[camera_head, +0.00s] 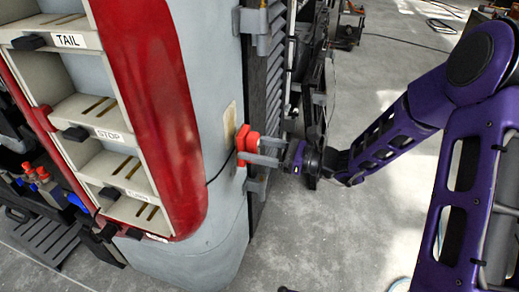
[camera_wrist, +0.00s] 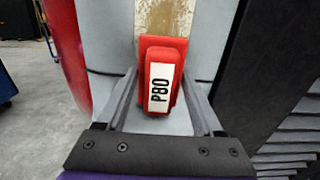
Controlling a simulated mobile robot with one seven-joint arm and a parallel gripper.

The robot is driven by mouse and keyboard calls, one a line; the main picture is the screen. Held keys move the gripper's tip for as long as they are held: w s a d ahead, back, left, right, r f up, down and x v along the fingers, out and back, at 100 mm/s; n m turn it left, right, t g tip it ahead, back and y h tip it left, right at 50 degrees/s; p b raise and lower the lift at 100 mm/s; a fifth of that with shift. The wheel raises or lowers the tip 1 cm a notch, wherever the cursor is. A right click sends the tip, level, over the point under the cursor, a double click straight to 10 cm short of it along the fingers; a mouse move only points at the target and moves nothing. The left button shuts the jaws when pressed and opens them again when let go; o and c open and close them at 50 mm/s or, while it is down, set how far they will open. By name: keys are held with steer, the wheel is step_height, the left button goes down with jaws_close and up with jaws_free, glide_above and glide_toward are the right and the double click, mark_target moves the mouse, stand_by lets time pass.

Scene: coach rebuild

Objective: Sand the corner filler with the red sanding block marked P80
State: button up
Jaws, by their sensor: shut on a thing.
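The red sanding block (camera_head: 247,139) is in my gripper (camera_head: 262,151) in the head view, against or very near the grey coach corner (camera_head: 205,100). In the wrist view the block (camera_wrist: 163,70) shows its white label reading P80, upright between the two fingers of my gripper (camera_wrist: 163,100). The gripper is shut on it. The corner filler (camera_wrist: 165,18) is a beige, worn-looking patch just beyond the block's upper end. It also shows in the head view (camera_head: 229,122) beside the block. The block hides the patch's lower part in the wrist view. I cannot tell whether block and filler touch.
A red and cream lamp housing (camera_head: 110,110) with TAIL and STOP labels stands left of the corner. Dark louvred panels (camera_head: 275,75) lie to its right. A grey bracket (camera_head: 258,22) juts out above. The concrete floor (camera_head: 330,235) is open at the lower right.

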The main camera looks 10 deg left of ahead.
mark_target(258, 136)
steer(key=shift+a, duration=0.95)
stand_by(0.6)
step_height(258, 136, up, 4)
steer(key=p, duration=0.3)
steer(key=shift+d+f, duration=0.1)
steer(key=shift+r+p, duration=0.95)
steer(key=shift+r, duration=2.7)
steer(key=shift+f+b, duration=3.45)
steer(key=shift+f, duration=2.15)
steer(key=shift+a+r, duration=0.1)
steer(key=shift+a, duration=0.1)
steer(key=shift+r+p, duration=0.1)
steer(key=shift+p, duration=0.2)
